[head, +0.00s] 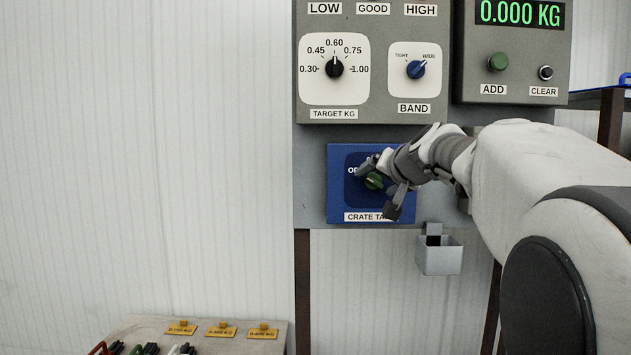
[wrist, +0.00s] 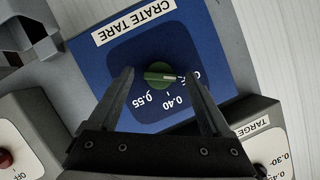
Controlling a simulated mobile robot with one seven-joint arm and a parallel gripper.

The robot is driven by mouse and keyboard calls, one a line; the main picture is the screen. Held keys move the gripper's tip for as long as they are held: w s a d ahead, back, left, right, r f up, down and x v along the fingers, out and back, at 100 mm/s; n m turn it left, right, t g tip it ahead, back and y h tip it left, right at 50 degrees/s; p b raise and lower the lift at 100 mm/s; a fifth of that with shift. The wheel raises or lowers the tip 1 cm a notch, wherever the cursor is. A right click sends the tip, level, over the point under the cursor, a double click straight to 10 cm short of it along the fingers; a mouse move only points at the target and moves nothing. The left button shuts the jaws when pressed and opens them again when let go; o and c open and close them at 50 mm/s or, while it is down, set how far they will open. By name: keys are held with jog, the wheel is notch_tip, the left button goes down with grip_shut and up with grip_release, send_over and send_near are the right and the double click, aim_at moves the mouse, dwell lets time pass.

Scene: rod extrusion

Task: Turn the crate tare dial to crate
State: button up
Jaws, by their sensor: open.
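The green crate tare dial (head: 373,181) sits on a blue panel (head: 339,208) labelled CRATE TARE, below the grey target panel. In the wrist view the dial (wrist: 159,75) shows a white pointer mark towards the partly covered OFF label on the right. Labels 0.40 and 0.55 show around it, upside down in this view. My gripper (head: 380,190) is open at the panel. In the wrist view its two fingers (wrist: 158,76) stand on either side of the dial, with gaps between them and it. In the head view my gripper covers the panel's right part.
Above are the target dial (head: 334,67) and the blue band dial (head: 416,69). The display panel (head: 478,60) has ADD and CLEAR buttons. A small grey open box (head: 439,257) hangs below right of the blue panel. A bench (head: 143,333) holds yellow-tagged items.

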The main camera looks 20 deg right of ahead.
dwell(0.3)
grip_shut()
jog(key=shift+f, duration=0.1)
jog(key=shift+f+m+b, duration=0.1)
jog(key=shift+m+b, duration=0.2)
jog(key=shift+b, duration=0.4)
jog(key=shift+f+m+b, duration=0.15)
jog(key=shift+m+b, duration=0.25)
jog(key=shift+b, duration=0.55)
jog(key=m+t+y+b, duration=0.1)
jog(key=b, duration=0.2)
jog(key=shift+d+f+m+y, duration=0.1)
jog(key=shift+f+m+y, duration=0.05)
jog(key=shift+m+y, duration=0.2)
jog(key=m+t+y+b, duration=0.1)
jog(key=m+b, duration=0.3)
jog(key=b, duration=0.1)
jog(key=shift+t+b, duration=0.4)
jog(key=shift+m+t+b, duration=0.4)
jog(key=shift+m+b, duration=0.55)
jog(key=shift+m, duration=0.1)
